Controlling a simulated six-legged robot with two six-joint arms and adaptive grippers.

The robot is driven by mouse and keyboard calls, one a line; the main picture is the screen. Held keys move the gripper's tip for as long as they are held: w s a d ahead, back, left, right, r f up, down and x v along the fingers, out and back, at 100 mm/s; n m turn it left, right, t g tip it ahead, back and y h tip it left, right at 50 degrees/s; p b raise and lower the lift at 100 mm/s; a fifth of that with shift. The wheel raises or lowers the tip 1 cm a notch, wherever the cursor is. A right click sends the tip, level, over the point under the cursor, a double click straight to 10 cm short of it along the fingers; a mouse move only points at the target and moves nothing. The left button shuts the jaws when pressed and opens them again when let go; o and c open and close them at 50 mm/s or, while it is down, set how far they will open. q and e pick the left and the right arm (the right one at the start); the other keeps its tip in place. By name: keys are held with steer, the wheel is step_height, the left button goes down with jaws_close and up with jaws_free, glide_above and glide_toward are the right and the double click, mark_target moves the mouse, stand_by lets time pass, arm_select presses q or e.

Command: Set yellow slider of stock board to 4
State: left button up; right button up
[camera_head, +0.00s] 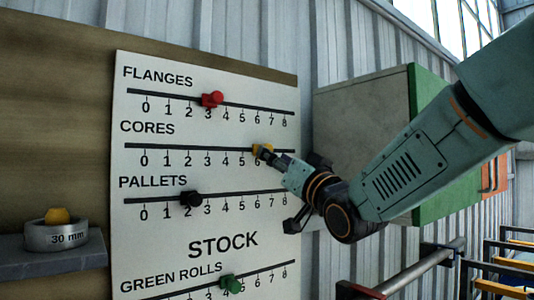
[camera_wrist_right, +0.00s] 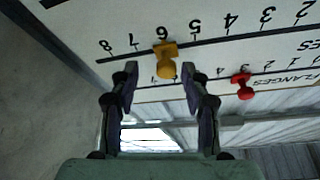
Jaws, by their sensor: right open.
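The stock board (camera_head: 222,222) is a white panel with several slotted scales. The yellow slider (camera_head: 262,150) sits on the CORES scale at about 6. The wrist view shows the yellow slider (camera_wrist_right: 166,55) beside the printed 6, with its knob facing the camera. My right gripper (camera_head: 270,156) reaches in from the right and partly covers the high end of that scale. In the wrist view my right gripper (camera_wrist_right: 158,73) is open, with one finger on each side of the yellow knob and a visible gap to each. My left gripper is out of view.
A grey 30 mm ring (camera_head: 55,237) stands on a left shelf. A green-sided box (camera_head: 362,112) is right of the board.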

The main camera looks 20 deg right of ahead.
steer(key=shift+w+a+r+p, duration=0.45)
steer(key=shift+w+r, duration=0.1)
steer(key=shift+r, duration=0.1)
steer(key=shift+w+a+r+p, duration=0.3)
steer(key=shift+w+a+r, duration=0.2)
steer(key=shift+r, duration=0.1)
steer(key=shift+w+d+f, duration=0.1)
steer(key=shift+w+d, duration=0.15)
steer(key=shift+d, duration=0.05)
steer(key=shift+w+d+f, duration=0.15)
steer(key=shift+w+f, duration=0.05)
steer(key=shift+w, duration=0.15)
steer(key=shift+a, duration=0.25)
steer(key=c, duration=0.3)
steer(key=shift+s+a+r, duration=0.15)
steer(key=shift+s+r, duration=0.05)
steer(key=shift+s, duration=0.15)
steer(key=c, duration=0.3)
steer(key=shift+w+d+f, duration=0.1)
steer(key=shift+w+d, duration=0.05)
steer(key=shift+d, duration=0.2)
jaws_close()
steer(key=shift+a, duration=0.2)
